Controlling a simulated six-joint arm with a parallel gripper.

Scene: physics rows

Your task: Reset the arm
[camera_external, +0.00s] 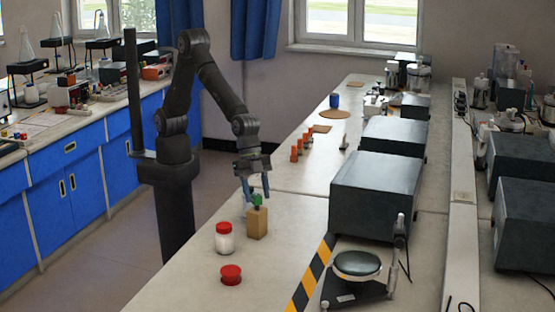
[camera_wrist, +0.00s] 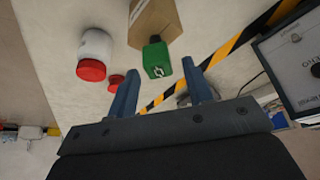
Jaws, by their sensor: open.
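My gripper (camera_external: 256,192) points down over the near part of the bench in the external view. In the wrist view its two blue fingers (camera_wrist: 164,92) are spread apart. A small green object (camera_wrist: 157,58) with a dark cap and a white mark stands at a tan block (camera_wrist: 153,22). It shows just beyond the fingers, and no grip on it is visible. In the external view the green object (camera_external: 256,200) is at the top of the tan block (camera_external: 257,223), close to the fingertips; whether they touch it I cannot tell.
A white jar with a red lid (camera_external: 224,240) and a red lid-like piece (camera_external: 231,275) stand left of the block. Yellow-black tape (camera_external: 312,273), a scale-like device (camera_external: 357,265) and a large dark box (camera_external: 376,195) lie right. Small orange items (camera_external: 298,150) stand further back.

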